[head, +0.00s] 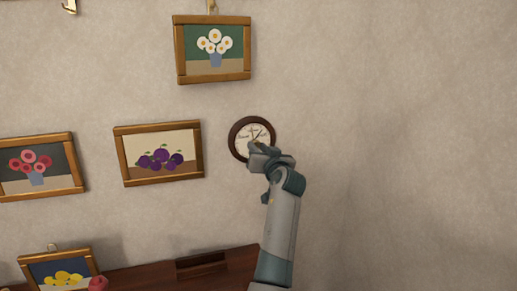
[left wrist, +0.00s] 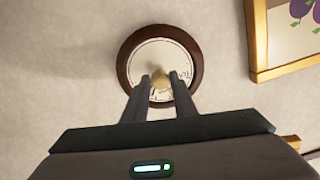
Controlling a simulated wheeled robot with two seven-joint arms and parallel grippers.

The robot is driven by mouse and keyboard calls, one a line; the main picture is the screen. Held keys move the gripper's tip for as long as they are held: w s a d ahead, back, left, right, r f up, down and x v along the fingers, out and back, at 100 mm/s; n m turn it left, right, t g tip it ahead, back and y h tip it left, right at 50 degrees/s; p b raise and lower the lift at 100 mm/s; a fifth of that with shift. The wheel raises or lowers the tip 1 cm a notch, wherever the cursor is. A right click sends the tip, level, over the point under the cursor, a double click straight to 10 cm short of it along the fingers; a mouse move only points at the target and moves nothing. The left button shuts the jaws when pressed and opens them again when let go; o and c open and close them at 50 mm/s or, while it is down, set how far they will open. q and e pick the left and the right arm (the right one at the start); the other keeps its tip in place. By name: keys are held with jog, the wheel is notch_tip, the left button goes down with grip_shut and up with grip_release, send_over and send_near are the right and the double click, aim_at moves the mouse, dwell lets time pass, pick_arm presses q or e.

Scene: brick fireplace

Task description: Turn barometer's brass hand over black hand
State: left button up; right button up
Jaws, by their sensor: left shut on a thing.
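The round barometer (head: 236,127) hangs on the wall, with a dark brown rim and a pale dial. A dark hand (head: 257,133) shows on the dial, pointing up and right in the head view. I cannot make out the brass hand. My left gripper (head: 254,148) is at the dial and covers its lower right part. The fingers and knob hide part of the dial. My right gripper is not in view.
Framed pictures hang nearby: white flowers (head: 213,48) above, plums (head: 159,153) to the left and pink flowers (head: 36,165) farther left. A dark wooden shelf (head: 140,279) is below, with a yellow-fruit picture (head: 60,270) at its left. The wall right of the barometer is bare.

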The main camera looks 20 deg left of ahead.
pick_arm(q)
jog(key=m, duration=0.2)
jog(key=shift+r+m+p, duration=0.1)
jog(key=shift+m+p, duration=0.2)
jog(key=shift+p, duration=0.1)
jog(key=m+p, duration=0.1)
jog(key=m, duration=0.1)
jog(key=shift+a+m, duration=0.1)
jog(key=shift+m, duration=0.3)
jog(key=shift+m+p, duration=1)
jog(key=shift+m, duration=1)
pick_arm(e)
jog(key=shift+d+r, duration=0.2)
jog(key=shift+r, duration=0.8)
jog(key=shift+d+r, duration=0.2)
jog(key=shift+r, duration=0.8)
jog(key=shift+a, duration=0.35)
pick_arm(q)
jog(key=o, duration=1)
jog(key=shift+o, duration=0.2)
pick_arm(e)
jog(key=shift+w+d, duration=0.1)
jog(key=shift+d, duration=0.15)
